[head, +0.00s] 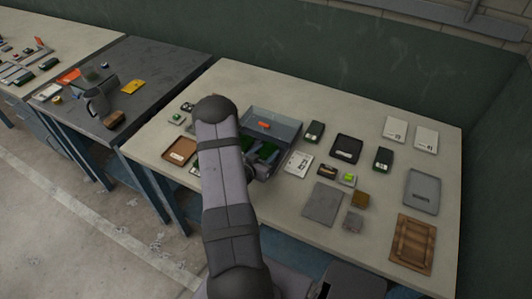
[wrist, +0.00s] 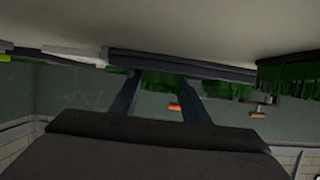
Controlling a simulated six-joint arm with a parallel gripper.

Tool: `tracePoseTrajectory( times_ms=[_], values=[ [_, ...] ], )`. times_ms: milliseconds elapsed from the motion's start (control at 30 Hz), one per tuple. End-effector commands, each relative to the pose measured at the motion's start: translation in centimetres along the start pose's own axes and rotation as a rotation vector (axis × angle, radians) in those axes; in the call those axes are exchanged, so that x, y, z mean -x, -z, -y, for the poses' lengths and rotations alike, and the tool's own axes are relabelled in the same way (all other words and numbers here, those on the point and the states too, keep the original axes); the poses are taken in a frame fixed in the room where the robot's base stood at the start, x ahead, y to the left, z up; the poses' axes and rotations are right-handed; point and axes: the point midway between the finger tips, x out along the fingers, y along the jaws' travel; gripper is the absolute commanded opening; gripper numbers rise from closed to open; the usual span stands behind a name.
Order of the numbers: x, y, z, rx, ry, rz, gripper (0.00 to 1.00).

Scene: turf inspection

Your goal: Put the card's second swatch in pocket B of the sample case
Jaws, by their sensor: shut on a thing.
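The sample case (head: 285,130) stands open near the middle of the bench, a grey-blue box with an orange mark on its raised part. Green turf (head: 265,152) shows in it, partly behind my arm. My gripper (wrist: 162,98) is shut on a green turf swatch (wrist: 160,82), seen between its two fingers in the wrist view. In the head view my arm hides most of the gripper and the swatch, low at the case. A white printed card (head: 298,162) lies just right of the case. I cannot make out pocket letters.
More green turf (wrist: 288,78) shows at right in the wrist view. Right of the case lie a black tray (head: 346,149), dark boxes, a grey plate (head: 322,203), a grey tray (head: 422,190) and a brown wooden board (head: 413,242). A brown tray (head: 179,151) is left of my arm.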

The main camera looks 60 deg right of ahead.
Motion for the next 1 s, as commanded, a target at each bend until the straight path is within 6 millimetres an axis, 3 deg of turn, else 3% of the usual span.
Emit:
tracePoseTrajectory(
  times_ms=[233,267,300,767,1000],
  values=[
    [-0.2,-0.4,0.0,0.000,0.000,0.000,0.22],
    [-0.2,-0.4,0.0,0.000,0.000,0.000,0.45],
    [-0.1,-0.3,0.0,0.000,0.000,0.000,0.50],
    [0.2,0.1,0.0,0.001,0.001,0.000,0.50],
    [2.8,-0.2,0.1,0.002,0.003,0.000,0.50]
  ],
)
